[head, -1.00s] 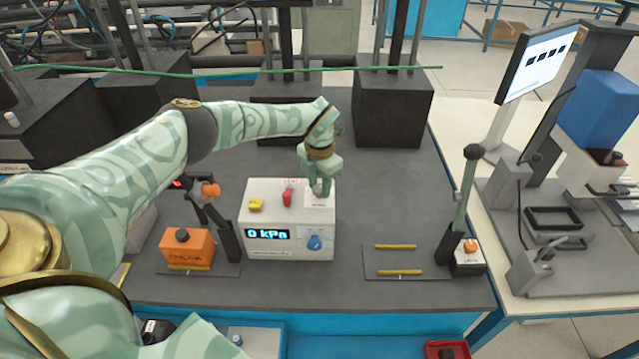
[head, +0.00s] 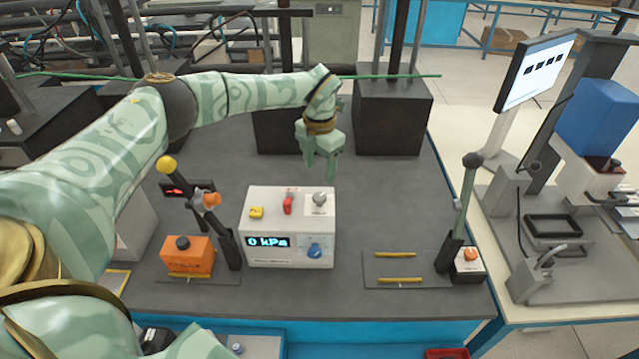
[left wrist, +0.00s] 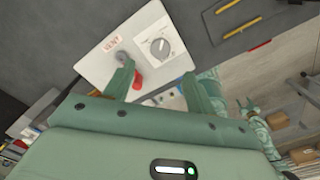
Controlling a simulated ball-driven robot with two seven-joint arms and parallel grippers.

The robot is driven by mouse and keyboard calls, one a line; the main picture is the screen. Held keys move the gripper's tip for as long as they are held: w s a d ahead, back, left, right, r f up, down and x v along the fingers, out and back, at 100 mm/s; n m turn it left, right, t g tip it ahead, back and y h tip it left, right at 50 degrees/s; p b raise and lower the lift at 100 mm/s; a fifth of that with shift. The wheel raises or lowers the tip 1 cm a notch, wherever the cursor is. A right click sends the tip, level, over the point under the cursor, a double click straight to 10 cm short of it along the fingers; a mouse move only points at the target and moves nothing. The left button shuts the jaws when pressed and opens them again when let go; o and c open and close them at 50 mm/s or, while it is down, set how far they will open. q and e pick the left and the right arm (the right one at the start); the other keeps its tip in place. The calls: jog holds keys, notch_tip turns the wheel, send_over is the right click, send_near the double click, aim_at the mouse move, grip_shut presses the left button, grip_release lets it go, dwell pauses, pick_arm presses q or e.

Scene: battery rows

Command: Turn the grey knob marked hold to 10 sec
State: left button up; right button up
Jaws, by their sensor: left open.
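The grey knob (head: 319,199) sits on a white label patch on top of the white box (head: 262,220), at its right side. In the left wrist view the knob (left wrist: 160,48) shows on its dial label; the marks are too small to read. My left gripper (head: 320,176) is open and empty, above and behind the knob, apart from it. In the left wrist view the fingers (left wrist: 158,88) point toward the box. A red switch (head: 288,205) and a yellow part (head: 256,212) are also on the box top. My right gripper is not in view.
The box front has a display reading 0 kPa (head: 268,242) and a blue knob (head: 314,251). An orange box (head: 187,253) with a lever stands left, another lever (head: 465,200) right. Dark blocks (head: 392,115) stand behind.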

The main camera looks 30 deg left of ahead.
pick_arm(q)
notch_tip(320, 180, up, 8)
jog(key=shift+f, duration=0.25)
jog(key=shift+f, duration=0.15)
dwell(0.3)
